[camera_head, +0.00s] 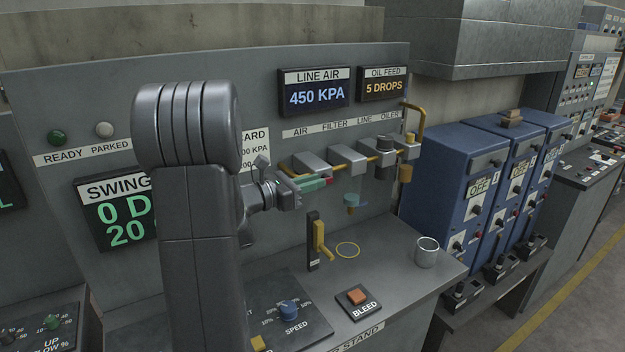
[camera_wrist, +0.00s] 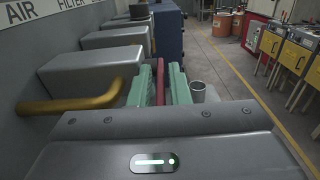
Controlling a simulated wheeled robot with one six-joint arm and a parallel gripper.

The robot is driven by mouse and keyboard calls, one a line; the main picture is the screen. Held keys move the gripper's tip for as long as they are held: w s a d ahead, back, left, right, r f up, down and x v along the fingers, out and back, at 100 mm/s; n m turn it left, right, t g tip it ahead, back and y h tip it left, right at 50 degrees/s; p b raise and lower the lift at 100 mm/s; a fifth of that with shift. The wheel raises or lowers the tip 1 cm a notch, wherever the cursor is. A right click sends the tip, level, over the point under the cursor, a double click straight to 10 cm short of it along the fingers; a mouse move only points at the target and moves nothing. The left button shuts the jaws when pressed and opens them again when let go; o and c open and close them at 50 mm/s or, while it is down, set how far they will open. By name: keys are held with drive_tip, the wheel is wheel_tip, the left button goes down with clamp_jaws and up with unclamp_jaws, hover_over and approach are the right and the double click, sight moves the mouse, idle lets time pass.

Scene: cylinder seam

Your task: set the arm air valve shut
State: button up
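My gripper (camera_head: 320,182) has teal fingers and is at the air line on the back panel, just below the left grey block. A slim red handle (camera_wrist: 160,82) stands between the two fingers in the wrist view. The fingers sit close on both sides of it and look shut on it. In the head view only a small red piece shows beside the fingertips. The valve body behind the handle is mostly hidden, and no label names it as the arm air valve. The LINE AIR display (camera_head: 315,92) reads 450 KPA.
Grey blocks (camera_head: 347,158) on a yellow pipe (camera_wrist: 70,104) run close beside my gripper. Below are a yellow lever (camera_head: 320,240), a blue speed knob (camera_head: 289,309), an orange BLEED button (camera_head: 357,296) and a metal cup (camera_head: 426,252). Blue cabinets (camera_head: 440,190) stand to the right.

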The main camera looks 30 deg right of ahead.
drive_tip(key=shift+d, duration=0.2)
drive_tip(key=shift+c, duration=0.3)
clamp_jaws()
drive_tip(key=shift+f+b, duration=0.15)
drive_tip(key=shift+b, duration=0.2)
